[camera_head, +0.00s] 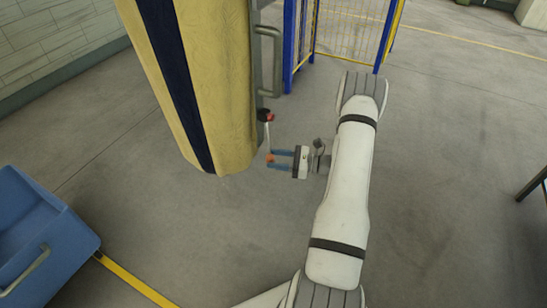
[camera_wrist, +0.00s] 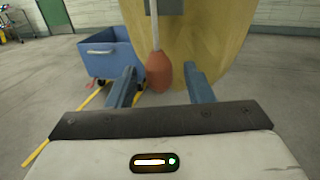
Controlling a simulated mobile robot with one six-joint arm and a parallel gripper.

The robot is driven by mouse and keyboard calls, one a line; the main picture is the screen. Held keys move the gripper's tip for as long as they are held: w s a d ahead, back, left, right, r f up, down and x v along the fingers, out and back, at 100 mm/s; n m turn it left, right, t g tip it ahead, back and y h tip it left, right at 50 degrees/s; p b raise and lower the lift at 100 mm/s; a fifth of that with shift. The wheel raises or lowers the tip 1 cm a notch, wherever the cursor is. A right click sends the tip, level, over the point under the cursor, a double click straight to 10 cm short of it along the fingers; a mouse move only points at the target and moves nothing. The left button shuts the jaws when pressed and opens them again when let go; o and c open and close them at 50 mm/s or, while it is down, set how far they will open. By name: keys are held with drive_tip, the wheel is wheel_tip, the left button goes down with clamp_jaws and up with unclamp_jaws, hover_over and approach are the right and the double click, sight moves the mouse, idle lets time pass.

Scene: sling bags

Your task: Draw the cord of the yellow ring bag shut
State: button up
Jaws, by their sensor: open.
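The yellow bag (camera_head: 222,80) with a dark blue stripe hangs at the upper middle of the head view; its top is out of frame. In the wrist view its yellow side (camera_wrist: 226,40) fills the upper right. A pale cord (camera_wrist: 155,32) hangs down beside it and ends in a red-brown knob (camera_wrist: 158,73), which looks orange in the head view (camera_head: 270,158). A red and black piece (camera_head: 265,115) sits higher on the cord. My gripper (camera_head: 269,159) is open, its blue fingers pointing at the bag. In the wrist view the knob shows between the fingertips (camera_wrist: 162,75), with gaps on both sides.
A grey post with a handle (camera_head: 270,60) stands just behind the bag. A blue wheeled bin (camera_head: 50,235) stands at the lower left. A blue and yellow mesh fence (camera_head: 345,30) is at the back. The floor right of my arm is mostly clear.

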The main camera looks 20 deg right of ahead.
drive_tip(key=v, duration=0.5)
drive_tip(key=shift+s+d, duration=0.1)
drive_tip(key=shift+d, duration=0.05)
drive_tip(key=s+a+r+n+g+h+p, duration=0.2)
drive_tip(key=s+a+r+n+g, duration=0.3)
drive_tip(key=a+r, duration=0.4)
drive_tip(key=s+a+r+n+g+h+p, duration=0.25)
drive_tip(key=a+r+n+g, duration=0.4)
drive_tip(key=r, duration=0.45)
drive_tip(key=s+a+r+n+t+h+p, duration=0.2)
drive_tip(key=s+r+n+h, duration=0.3)
drive_tip(key=s+r+n, duration=0.1)
drive_tip(key=s+a+r+n+t+h+p, duration=0.2)
drive_tip(key=s+r+n+h+p, duration=0.1)
drive_tip(key=s+r+n+h, duration=0.2)
drive_tip(key=s+r+n, duration=0.2)
drive_tip(key=s+r, duration=0.1)
drive_tip(key=shift+s+a+r, duration=0.15)
drive_tip(key=shift+a+r, duration=0.1)
drive_tip(key=shift+r, duration=0.05)
